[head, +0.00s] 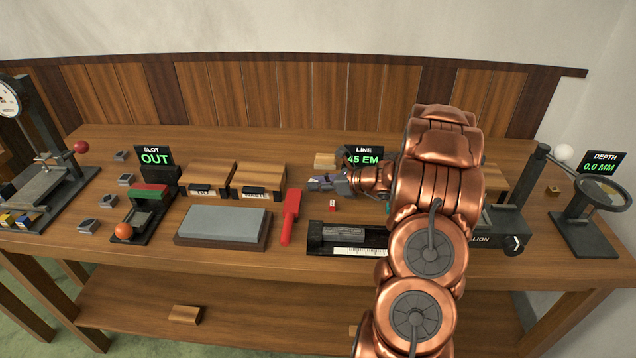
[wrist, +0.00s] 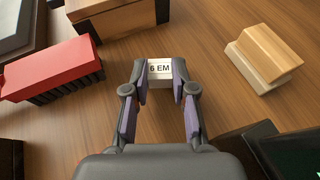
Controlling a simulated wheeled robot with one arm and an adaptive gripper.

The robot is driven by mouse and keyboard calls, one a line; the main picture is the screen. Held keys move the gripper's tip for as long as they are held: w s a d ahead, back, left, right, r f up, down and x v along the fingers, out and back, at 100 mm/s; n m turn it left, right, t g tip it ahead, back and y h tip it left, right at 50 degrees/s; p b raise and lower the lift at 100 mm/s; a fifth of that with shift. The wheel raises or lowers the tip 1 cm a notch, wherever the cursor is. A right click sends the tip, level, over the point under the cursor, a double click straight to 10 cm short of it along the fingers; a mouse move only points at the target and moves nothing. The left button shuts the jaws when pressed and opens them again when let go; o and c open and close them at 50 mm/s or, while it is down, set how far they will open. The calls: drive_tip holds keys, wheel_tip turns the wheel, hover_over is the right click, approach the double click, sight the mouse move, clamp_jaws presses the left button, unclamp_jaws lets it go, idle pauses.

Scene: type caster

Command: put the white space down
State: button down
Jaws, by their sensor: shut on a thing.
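The white space (wrist: 160,72), a small white block marked "6 EM", sits between my fingertips in the wrist view. My gripper (wrist: 160,84) is shut on it, with one finger on each side. In the head view my gripper (head: 314,183) points left over the bench, right of the wooden cases. I cannot make out the white space there. Whether it touches the bench top is not clear.
A wooden block (wrist: 262,58) is to the right in the wrist view. A LINE display (head: 362,158) reads 45 EM.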

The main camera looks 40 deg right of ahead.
drive_tip(key=c, duration=1.2)
unclamp_jaws()
drive_tip(key=shift+f, duration=0.1)
